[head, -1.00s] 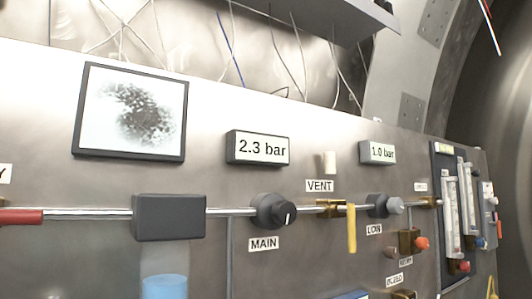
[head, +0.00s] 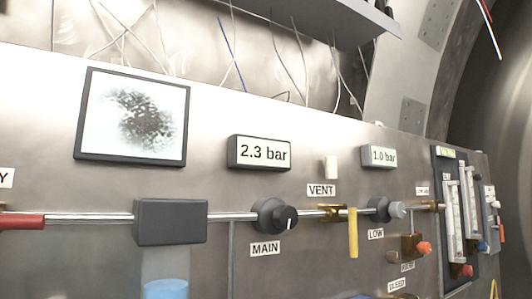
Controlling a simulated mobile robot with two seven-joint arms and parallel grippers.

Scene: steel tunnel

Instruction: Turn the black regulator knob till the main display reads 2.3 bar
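The black regulator knob (head: 286,217) sits on the pipe above the MAIN label (head: 265,249). Its white pointer mark stands near upright, tilted slightly. The main display (head: 263,153) above it reads 2.3 bar. Neither of my grippers shows in the head view, and nothing touches the knob.
A second display (head: 379,157) reads 1.0 bar above the LOW knob (head: 396,210). A yellow lever (head: 353,233) hangs under the VENT label (head: 321,190). A grey block (head: 170,221) sits on the pipe left of the knob. Flow tubes (head: 453,215) stand at the right.

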